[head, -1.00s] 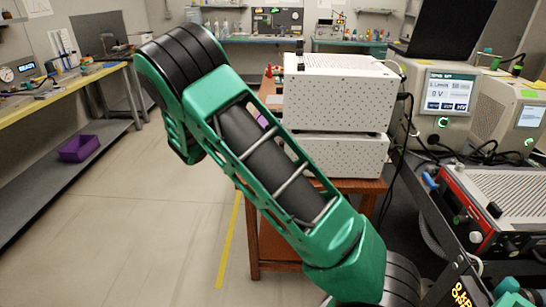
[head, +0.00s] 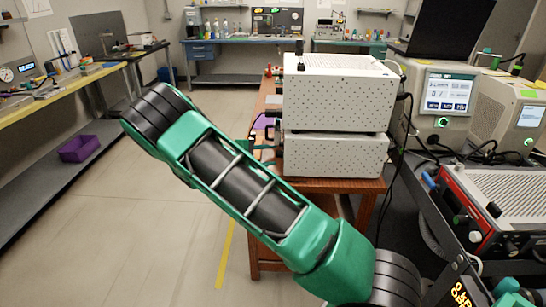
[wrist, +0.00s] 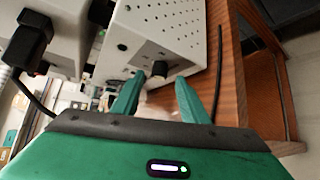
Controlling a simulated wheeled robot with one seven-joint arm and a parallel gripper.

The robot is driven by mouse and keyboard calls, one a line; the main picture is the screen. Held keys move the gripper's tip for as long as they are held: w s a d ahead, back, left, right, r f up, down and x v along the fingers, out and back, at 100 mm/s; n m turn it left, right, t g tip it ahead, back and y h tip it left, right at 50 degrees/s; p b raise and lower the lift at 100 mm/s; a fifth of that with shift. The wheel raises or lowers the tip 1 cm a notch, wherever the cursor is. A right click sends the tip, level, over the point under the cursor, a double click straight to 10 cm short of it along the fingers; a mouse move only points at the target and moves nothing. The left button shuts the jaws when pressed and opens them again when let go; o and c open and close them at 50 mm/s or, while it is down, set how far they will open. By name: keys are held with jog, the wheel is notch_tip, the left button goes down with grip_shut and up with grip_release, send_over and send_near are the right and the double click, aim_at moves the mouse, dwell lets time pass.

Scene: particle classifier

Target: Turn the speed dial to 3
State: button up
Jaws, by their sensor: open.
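In the wrist view, a black knob (wrist: 160,69) stands out from the face of a white perforated instrument; I cannot read its markings or confirm that it is the speed dial. My gripper (wrist: 159,80) is open, its two green fingers pointing at that face. The knob appears between the fingertips, slightly beyond them in the picture; I cannot tell whether they touch it. In the head view, two white perforated boxes are stacked, an upper one (head: 338,95) and a lower one (head: 335,156). Their knob face is turned away there, and I cannot clearly make out my gripper.
The boxes stand on a wooden table (head: 345,184). A black plug (wrist: 27,38) with a cable is at the wrist view's upper left. Right of the boxes stand an instrument with a screen (head: 447,95) and a red-framed unit (head: 480,205). The floor at left is open.

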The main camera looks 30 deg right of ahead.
jog(key=shift+x, duration=1.25)
jog(key=shift+c, duration=0.6)
grip_shut()
jog(key=shift+d, duration=0.2)
jog(key=shift+a, duration=0.2)
jog(key=shift+s+f, duration=0.1)
jog(key=shift+h, duration=0.3)
jog(key=shift+a+f+m+t+h, duration=0.1)
jog(key=shift+f+m+t+h, duration=0.15)
jog(key=shift+m+h, duration=0.35)
jog(key=shift+f+m+t+h, duration=0.1)
jog(key=shift+m+t+h, duration=0.2)
jog(key=shift+m+h, duration=0.25)
jog(key=shift+f+m+t+h, duration=0.25)
jog(key=shift+m+h, duration=0.2)
jog(key=shift+m, duration=0.2)
jog(key=shift+s, duration=0.1)
